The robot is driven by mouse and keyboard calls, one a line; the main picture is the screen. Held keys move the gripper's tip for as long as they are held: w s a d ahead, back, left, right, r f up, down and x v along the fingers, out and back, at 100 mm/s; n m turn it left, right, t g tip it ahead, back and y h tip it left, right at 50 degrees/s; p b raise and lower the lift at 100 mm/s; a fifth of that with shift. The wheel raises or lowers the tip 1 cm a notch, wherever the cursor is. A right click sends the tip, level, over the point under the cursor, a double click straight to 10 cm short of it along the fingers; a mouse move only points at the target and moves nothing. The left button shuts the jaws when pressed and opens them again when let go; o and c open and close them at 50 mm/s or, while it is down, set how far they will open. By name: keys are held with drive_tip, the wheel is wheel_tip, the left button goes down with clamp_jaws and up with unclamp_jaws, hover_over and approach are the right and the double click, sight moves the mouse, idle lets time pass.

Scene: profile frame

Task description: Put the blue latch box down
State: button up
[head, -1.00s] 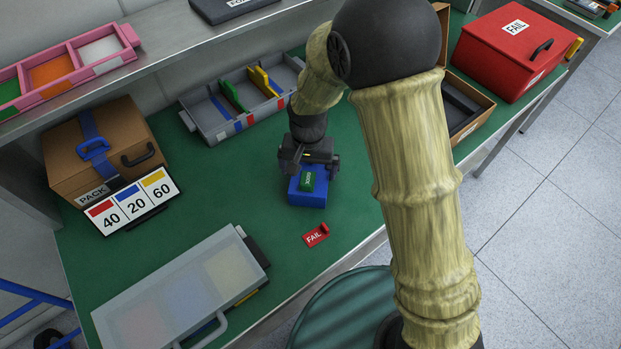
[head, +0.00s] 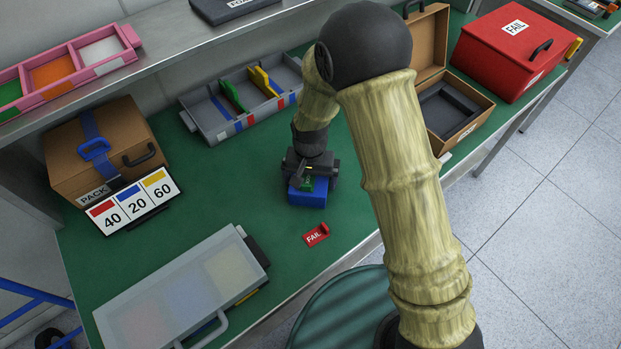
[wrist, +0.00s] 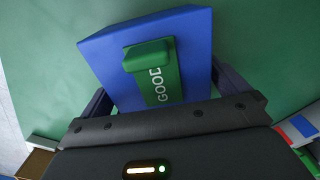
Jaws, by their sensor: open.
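The blue latch box (head: 308,196) sits on the green bench top, with a green GOOD tag (wrist: 158,80) on its face. In the head view my gripper (head: 310,180) is right over the box and hides part of it and its tag. In the wrist view the blue box (wrist: 205,50) lies between the two dark fingers of my gripper (wrist: 165,100). The fingers are open, one to each side of it; whether either touches it I cannot tell.
A red FAIL tag (head: 316,235) lies just in front of the box. A grey divided tray (head: 205,126) stands behind. A translucent-lidded case (head: 130,300) is front left, a number card (head: 132,203) left, an open brown case (head: 480,95) right.

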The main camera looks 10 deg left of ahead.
drive_tip(key=c, duration=1.5)
drive_tip(key=shift+o, duration=0.2)
drive_tip(key=shift+r, duration=5.1)
